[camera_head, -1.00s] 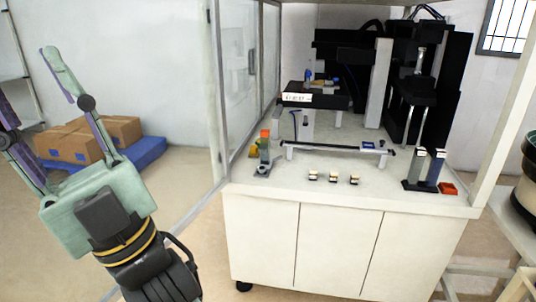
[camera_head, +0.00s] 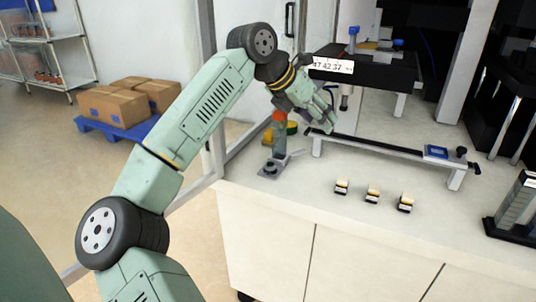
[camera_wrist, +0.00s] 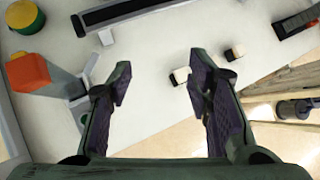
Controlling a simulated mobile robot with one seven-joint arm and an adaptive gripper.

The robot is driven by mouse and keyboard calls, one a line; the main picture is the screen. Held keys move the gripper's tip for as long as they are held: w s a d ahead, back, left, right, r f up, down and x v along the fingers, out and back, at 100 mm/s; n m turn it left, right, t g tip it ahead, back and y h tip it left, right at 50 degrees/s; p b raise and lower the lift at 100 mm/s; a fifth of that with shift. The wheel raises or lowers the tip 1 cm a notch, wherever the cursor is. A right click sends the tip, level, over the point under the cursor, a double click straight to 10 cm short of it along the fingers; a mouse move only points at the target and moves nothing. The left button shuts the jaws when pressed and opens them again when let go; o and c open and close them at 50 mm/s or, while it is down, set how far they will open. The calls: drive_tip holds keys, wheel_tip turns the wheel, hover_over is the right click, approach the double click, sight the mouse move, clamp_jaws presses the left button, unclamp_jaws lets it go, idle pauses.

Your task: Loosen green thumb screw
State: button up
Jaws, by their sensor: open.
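My gripper (camera_head: 322,112) is over the left part of the white table, near the left end of the long rail. In the wrist view my gripper's fingers (camera_wrist: 160,76) are spread wide with nothing between them.
An orange-topped grey post (camera_head: 279,140) stands on the table left of my gripper. The black-topped rail (camera_head: 375,145) runs to the right. Three small blocks (camera_head: 372,195) sit on the table front. A black raised platform (camera_head: 375,72) with blue knobs stands behind.

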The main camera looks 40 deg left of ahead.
sight(269, 165)
drive_tip(key=s+a+f+n+g+y, duration=0.1)
drive_tip(key=s+a+f+g+y, duration=0.1)
drive_tip(key=s+a+f, duration=0.3)
drive_tip(key=s+a+f+n+g+y, duration=0.1)
drive_tip(key=s+a+y, duration=0.1)
drive_tip(key=a, duration=0.5)
drive_tip(key=x, duration=0.6)
drive_tip(key=d+x, duration=0.1)
drive_tip(key=x, duration=0.3)
drive_tip(key=shift+s+f, duration=0.1)
drive_tip(key=shift+f, duration=0.05)
drive_tip(key=shift+c, duration=0.6)
clamp_jaws()
